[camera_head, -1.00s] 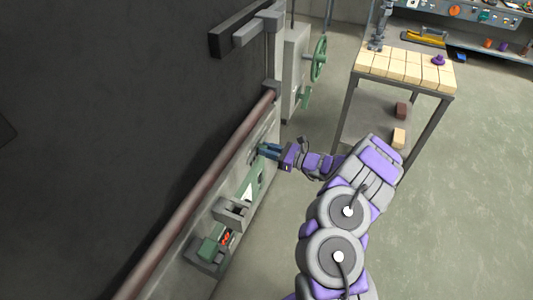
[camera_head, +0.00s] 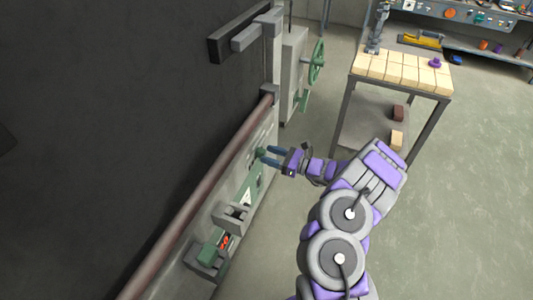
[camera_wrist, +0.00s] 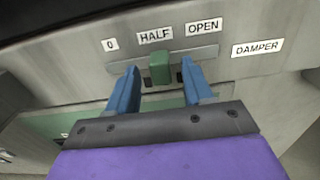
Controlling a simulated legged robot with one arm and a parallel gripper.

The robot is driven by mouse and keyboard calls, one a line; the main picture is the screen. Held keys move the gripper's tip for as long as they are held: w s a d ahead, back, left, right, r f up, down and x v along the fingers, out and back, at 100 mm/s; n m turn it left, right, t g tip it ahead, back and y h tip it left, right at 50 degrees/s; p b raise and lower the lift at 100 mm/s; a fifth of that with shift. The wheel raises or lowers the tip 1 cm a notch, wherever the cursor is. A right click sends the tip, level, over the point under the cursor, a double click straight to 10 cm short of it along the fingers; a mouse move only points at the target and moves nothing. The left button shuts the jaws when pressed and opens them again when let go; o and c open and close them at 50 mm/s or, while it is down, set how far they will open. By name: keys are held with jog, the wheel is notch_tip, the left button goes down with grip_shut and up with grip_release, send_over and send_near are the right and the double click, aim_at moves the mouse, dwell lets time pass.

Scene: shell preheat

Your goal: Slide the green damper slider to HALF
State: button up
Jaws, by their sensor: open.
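The green damper slider (camera_wrist: 160,67) is a small upright knob on a slotted grey panel. In the wrist view it stands below the HALF label (camera_wrist: 155,36), with the 0 label (camera_wrist: 111,44) to its left and the OPEN label (camera_wrist: 203,28) to its right. My gripper (camera_wrist: 158,70) is open, with one blue finger on each side of the slider and a visible gap on both sides. In the head view the slider (camera_head: 261,153) shows at the tips of my gripper (camera_head: 268,155).
A DAMPER label (camera_wrist: 257,47) is right of the slot. A long brown rail (camera_head: 205,188) runs along the dark wall above the panel. Grey brackets (camera_head: 234,217) project nearer the camera. A green handwheel (camera_head: 317,62) is beyond. A table (camera_head: 402,70) stands right; the floor between is clear.

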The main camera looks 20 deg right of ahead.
jog(key=p+v, duration=0.2)
jog(key=v, duration=1.3)
jog(key=shift+p, duration=0.4)
jog(key=shift+s, duration=0.1)
jog(key=a+r+n+g+y, duration=0.2)
jog(key=a+r+n+g, duration=0.25)
jog(key=a+r, duration=0.35)
jog(key=s+a+r+n+g+h, duration=0.1)
jog(key=s+a+r+n+g, duration=0.5)
jog(key=a, duration=0.3)
jog(key=s+a+r+n+g+h, duration=0.1)
jog(key=s+a+r+n+g, duration=0.2)
jog(key=s+a+r+n, duration=0.45)
jog(key=s+r+n+g+h, duration=0.1)
jog(key=s+n+h, duration=0.7)
jog(key=s, duration=0.9)
jog(key=s+d+t+h, duration=0.1)
jog(key=s+d+h, duration=0.5)
jog(key=d, duration=0.1)
jog(key=shift+t, duration=0.35)
